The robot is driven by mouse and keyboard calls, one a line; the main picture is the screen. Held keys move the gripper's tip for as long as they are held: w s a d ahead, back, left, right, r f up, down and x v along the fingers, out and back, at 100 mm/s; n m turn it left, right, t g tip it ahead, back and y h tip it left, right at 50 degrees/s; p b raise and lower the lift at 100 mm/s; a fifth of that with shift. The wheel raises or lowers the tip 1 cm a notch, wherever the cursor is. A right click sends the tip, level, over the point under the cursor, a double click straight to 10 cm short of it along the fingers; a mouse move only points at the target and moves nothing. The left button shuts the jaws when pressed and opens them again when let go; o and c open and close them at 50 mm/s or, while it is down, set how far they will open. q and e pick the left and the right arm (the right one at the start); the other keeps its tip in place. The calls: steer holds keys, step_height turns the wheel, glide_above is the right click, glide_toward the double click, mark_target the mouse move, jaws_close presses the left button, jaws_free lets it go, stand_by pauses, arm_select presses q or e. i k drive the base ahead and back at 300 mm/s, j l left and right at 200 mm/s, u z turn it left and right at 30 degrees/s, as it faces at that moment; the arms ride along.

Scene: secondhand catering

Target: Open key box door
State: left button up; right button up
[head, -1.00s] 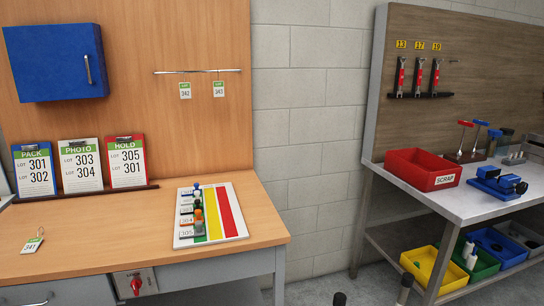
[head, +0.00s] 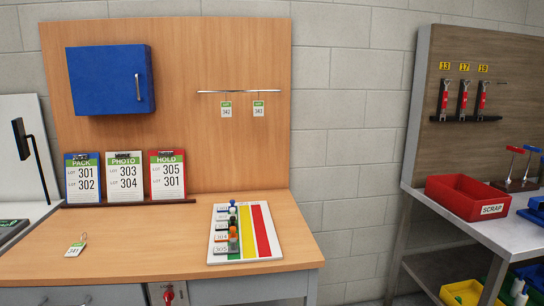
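The key box is a blue cabinet (head: 105,80) fixed to the upper left of the wooden back panel. Its door is shut and faces me. A vertical silver handle (head: 138,87) sits near the door's right edge. The hinges are not visible. Neither of my grippers is in the head view.
Below the box, three clipboards (head: 124,177) stand on a ledge on the wooden desk (head: 150,255). A striped board (head: 262,232) with pegs lies to the right, and a loose tag (head: 75,249) lies at left. A rail (head: 239,91) holds two tags. A red scrap bin (head: 468,197) stands at right.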

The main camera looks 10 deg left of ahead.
mark_target(111, 79)
steer(key=i+j, duration=0.1)
steer(key=j, duration=0.35)
steer(key=i+j, duration=0.15)
steer(key=j, duration=0.3)
steer(key=i+j, duration=0.1)
steer(key=j, duration=0.3)
steer(key=j+u, duration=0.05)
